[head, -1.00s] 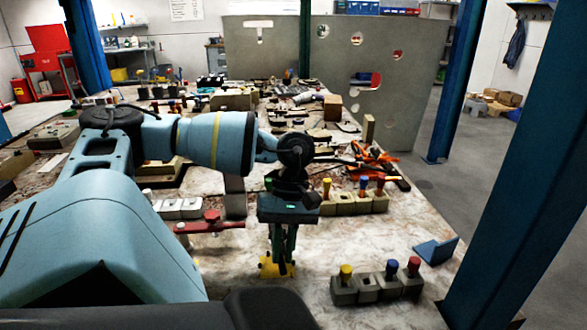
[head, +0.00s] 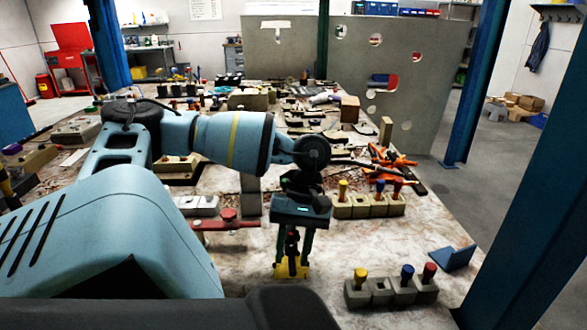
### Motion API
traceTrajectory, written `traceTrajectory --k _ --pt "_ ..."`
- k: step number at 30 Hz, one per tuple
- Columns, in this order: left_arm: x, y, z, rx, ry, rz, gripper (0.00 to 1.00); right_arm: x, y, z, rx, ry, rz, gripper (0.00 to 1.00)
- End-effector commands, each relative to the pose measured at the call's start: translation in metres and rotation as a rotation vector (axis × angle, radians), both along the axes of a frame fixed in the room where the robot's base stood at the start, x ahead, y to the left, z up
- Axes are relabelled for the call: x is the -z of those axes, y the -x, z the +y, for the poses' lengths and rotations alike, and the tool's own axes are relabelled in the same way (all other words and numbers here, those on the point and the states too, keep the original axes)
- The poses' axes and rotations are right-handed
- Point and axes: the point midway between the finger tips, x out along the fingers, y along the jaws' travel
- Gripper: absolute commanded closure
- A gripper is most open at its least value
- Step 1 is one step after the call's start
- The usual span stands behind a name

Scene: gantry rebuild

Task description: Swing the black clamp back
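My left gripper (head: 293,256) points straight down over a small yellow piece (head: 291,271) on the worktable. Its two dark green fingers stand apart, with a small dark upright part (head: 292,240) between them. I cannot tell whether the fingers touch that part, or whether it is the black clamp. No other black clamp can be made out for certain. A red-handled clamp (head: 228,221) with a flat red arm lies left of the gripper. My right gripper is not in view.
Grey blocks with coloured pegs stand at the front right (head: 391,291) and behind the gripper (head: 362,207). A blue angle piece (head: 453,258) lies near the table's right edge. Blue posts (head: 535,180) rise on the right.

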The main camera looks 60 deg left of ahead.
Motion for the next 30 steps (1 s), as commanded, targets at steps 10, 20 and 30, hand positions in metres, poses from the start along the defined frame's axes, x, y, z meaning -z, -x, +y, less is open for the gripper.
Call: traceTrajectory --k 10,20,30 --pt "-0.01 -0.005 0.003 -0.003 0.0 -0.005 0.66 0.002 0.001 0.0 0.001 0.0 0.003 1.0" --pt "-0.052 -0.02 0.015 0.001 0.007 -0.005 0.66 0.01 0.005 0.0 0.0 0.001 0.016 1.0" --pt "-0.07 -0.025 0.022 -0.001 0.002 -0.002 0.66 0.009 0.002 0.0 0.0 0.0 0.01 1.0"
